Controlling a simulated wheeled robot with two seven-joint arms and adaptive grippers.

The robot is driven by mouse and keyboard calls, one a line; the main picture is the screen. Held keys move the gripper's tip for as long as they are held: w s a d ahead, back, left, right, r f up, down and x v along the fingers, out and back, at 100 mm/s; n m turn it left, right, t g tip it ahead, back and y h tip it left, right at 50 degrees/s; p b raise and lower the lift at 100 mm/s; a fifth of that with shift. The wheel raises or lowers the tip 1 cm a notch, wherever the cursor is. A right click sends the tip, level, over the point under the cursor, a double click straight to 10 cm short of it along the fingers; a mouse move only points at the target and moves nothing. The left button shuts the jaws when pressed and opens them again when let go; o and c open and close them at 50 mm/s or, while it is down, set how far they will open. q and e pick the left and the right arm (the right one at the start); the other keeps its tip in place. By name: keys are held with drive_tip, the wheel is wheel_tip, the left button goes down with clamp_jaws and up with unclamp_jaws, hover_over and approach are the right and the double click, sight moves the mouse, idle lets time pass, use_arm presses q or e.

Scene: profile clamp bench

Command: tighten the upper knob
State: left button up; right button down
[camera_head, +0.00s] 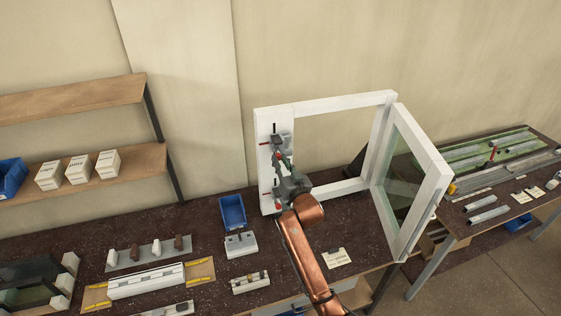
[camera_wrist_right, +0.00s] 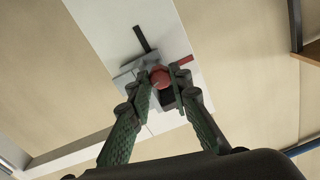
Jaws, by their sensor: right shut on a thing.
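A white window frame (camera_head: 345,101) stands on the bench, with a grey clamp (camera_head: 285,142) on its left post. In the wrist view the clamp's red knob (camera_wrist_right: 160,77) sits between the fingertips of my right gripper (camera_wrist_right: 162,83), which is shut on it. The grey clamp body (camera_wrist_right: 130,72) lies around and behind the knob, with a black bar (camera_wrist_right: 142,39) and a red bar (camera_wrist_right: 181,60) beside it. In the head view my right gripper (camera_head: 280,160) reaches the left post and partly covers the clamp. A lower red part (camera_head: 275,198) shows beside my wrist. My left gripper is out of view.
A glazed sash (camera_head: 437,180) stands open on the right. A blue bin (camera_head: 232,211), a clamp block (camera_head: 240,244) and a white profile (camera_head: 146,281) lie on the dark bench left of my arm. Shelves (camera_head: 70,107) hang at left; a second table (camera_head: 520,180) stands at right.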

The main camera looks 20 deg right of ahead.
drive_tip(key=m+p, duration=0.3)
drive_tip(key=m, duration=0.1)
drive_tip(key=shift+r, duration=0.15)
drive_tip(key=shift+m+p, duration=1.1)
drive_tip(key=shift+m, duration=0.9)
drive_tip(key=c, duration=1.8)
unclamp_jaws()
drive_tip(key=shift+o, duration=0.2)
